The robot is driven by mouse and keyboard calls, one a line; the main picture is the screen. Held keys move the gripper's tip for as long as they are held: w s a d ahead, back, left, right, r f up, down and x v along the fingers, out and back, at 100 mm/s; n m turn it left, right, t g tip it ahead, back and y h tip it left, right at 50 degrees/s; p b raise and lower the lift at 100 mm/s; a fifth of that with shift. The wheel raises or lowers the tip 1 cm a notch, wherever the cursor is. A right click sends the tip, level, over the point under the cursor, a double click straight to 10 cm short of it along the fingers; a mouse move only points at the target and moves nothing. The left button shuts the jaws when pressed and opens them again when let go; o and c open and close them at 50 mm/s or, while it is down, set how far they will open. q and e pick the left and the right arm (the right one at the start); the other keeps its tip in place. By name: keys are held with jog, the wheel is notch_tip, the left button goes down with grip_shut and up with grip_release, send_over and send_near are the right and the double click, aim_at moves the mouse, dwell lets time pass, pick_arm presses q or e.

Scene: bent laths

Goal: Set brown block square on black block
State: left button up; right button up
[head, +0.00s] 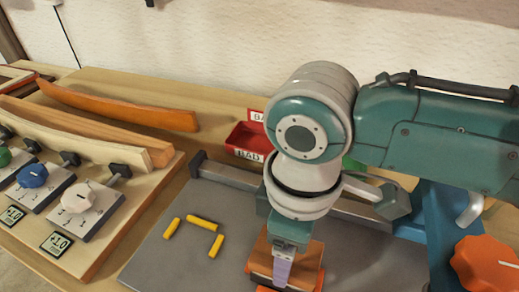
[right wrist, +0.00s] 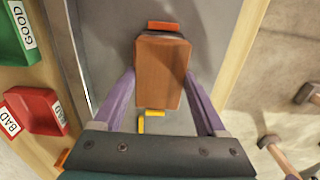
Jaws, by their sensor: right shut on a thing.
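The brown block (head: 309,260) is in the lower middle of the head view, partly hidden by my right gripper (head: 283,272). In the right wrist view the brown block (right wrist: 160,75) lies between the two purple fingers of my right gripper (right wrist: 160,88), which is shut on it. A dark edge, likely the black block (right wrist: 172,36), shows just past the block's far end; most of it is hidden beneath. I cannot tell whether the two touch or are square to each other. My left gripper is in neither view.
An orange piece (right wrist: 164,25) sits beyond the blocks. Yellow strips (head: 203,222) mark the grey plate (head: 160,262). A red BAD bin (head: 247,140) and a green GOOD bin (right wrist: 18,35) stand beside it. Bent laths (head: 120,107) and a knob panel (head: 75,200) are at left.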

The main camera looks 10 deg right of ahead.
jog(key=shift+f+b, duration=0.35)
jog(key=shift+f, duration=0.25)
jog(key=o, duration=1.3)
jog(key=shift+o, duration=0.2)
